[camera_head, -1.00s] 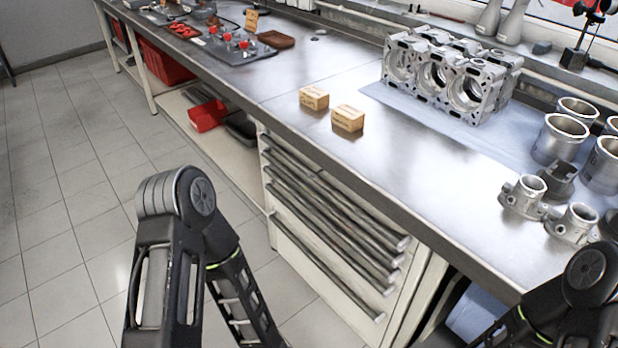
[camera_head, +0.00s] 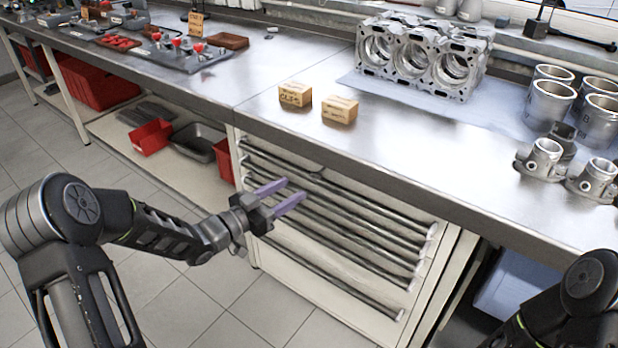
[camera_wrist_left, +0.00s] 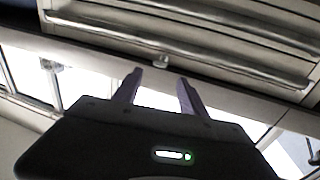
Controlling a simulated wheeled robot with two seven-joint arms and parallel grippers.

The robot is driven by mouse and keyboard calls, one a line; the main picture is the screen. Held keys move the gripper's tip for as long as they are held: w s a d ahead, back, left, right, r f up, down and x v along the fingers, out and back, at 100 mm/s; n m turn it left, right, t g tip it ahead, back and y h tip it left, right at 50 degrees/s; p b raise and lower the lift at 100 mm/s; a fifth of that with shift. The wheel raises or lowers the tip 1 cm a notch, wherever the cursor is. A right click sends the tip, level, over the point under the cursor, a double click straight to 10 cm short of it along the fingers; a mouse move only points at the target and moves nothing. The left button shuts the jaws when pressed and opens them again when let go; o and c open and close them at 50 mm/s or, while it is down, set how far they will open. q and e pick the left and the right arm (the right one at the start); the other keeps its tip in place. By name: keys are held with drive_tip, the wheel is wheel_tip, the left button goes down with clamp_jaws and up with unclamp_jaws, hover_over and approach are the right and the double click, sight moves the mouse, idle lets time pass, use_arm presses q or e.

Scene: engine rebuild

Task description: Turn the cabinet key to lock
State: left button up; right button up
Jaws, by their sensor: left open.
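The white drawer cabinet (camera_head: 330,285) with long grey bar handles stands under the workbench. A small key-like piece (camera_wrist_left: 161,62) shows in the left wrist view on the strip beside the drawers, just beyond my fingertips. In the head view a small dark spot (camera_head: 316,173) near the cabinet's top edge may be the same piece; its turn angle is too small to tell. My left gripper (camera_head: 294,190) is open and empty in front of the upper drawer handles, its two purple fingers apart. It also shows in the left wrist view (camera_wrist_left: 160,76). My right gripper is out of view.
The steel workbench (camera_head: 290,135) overhangs the cabinet. Two small cardboard boxes (camera_head: 340,110) sit near its front edge. An engine block (camera_head: 425,60) and metal cylinders (camera_head: 550,103) stand farther back. Red bins (camera_head: 150,135) are on the lower shelf at left.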

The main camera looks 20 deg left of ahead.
sight(311, 178)
use_arm(q)
drive_tip(key=shift+w, duration=0.1)
drive_tip(key=x, duration=0.7)
drive_tip(key=shift+w+d, duration=0.2)
drive_tip(key=shift+w, duration=0.05)
clamp_jaws()
idle(0.5)
